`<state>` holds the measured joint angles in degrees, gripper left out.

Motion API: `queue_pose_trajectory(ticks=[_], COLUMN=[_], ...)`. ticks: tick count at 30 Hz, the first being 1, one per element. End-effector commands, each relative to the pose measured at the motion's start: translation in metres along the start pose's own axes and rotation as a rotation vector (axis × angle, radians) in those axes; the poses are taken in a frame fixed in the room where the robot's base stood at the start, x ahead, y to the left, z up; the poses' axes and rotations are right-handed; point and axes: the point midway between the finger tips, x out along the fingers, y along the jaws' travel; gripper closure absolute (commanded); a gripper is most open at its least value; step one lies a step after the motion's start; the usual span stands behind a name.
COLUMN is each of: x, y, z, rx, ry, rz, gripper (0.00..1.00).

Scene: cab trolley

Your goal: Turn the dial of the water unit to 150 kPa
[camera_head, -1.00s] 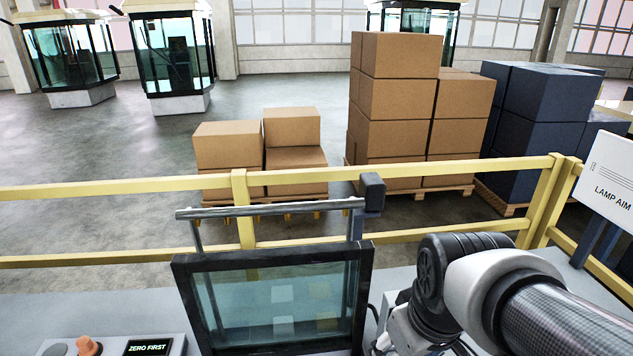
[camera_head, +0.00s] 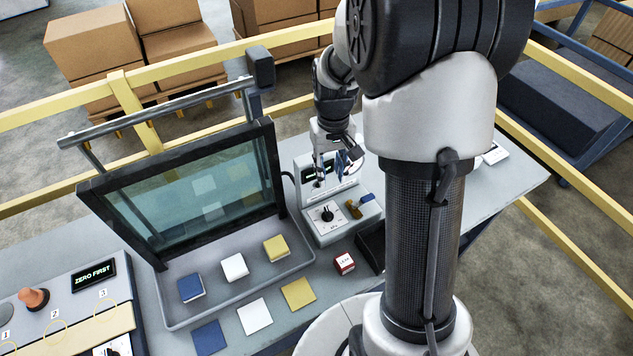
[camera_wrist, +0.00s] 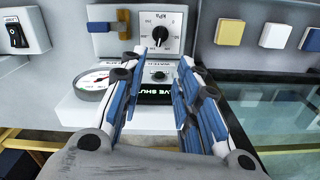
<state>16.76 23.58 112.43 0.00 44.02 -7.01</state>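The water unit (camera_head: 345,228) is a light grey box on the bench, with a black dial (camera_head: 327,215) on a white scale plate. In the wrist view the dial (camera_wrist: 160,36) appears upside down at the top, with kPa lettering; its exact setting is too small to read. My gripper (camera_head: 336,172) is above the unit, behind the dial in the head view. In the wrist view my gripper (camera_wrist: 163,58) is open, its blue-padded fingers apart and empty, with the dial just beyond the tips. A round gauge (camera_wrist: 94,83) and a partly hidden display reading "VE SHUT" (camera_wrist: 168,91) also show.
A brass valve with a blue handle (camera_head: 355,208) sits close beside the dial. A glass-screened tray (camera_head: 180,312) with coloured blocks stands left of the unit. A red-and-white cube (camera_head: 344,263) lies in front. A black switch (camera_wrist: 17,35) shows in the wrist view.

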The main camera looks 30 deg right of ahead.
Motion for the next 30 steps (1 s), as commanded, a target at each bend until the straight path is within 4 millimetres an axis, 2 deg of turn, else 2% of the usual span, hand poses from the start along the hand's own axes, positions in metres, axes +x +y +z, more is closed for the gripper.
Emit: queue_pose_trajectory(ticks=[5, 21, 25, 30], x=[0.026, 0.141, 0.158, 0.170], y=[0.000, 0.000, 0.000, 0.000], z=[0.001, 0.001, 0.001, 0.000], rx=[0.000, -0.002, -0.002, -0.002], ry=[-0.004, -0.002, -0.001, 0.001], rz=[-0.001, 0.000, 0.000, 0.000], gripper=[0.70, 0.70, 0.70, 0.70])
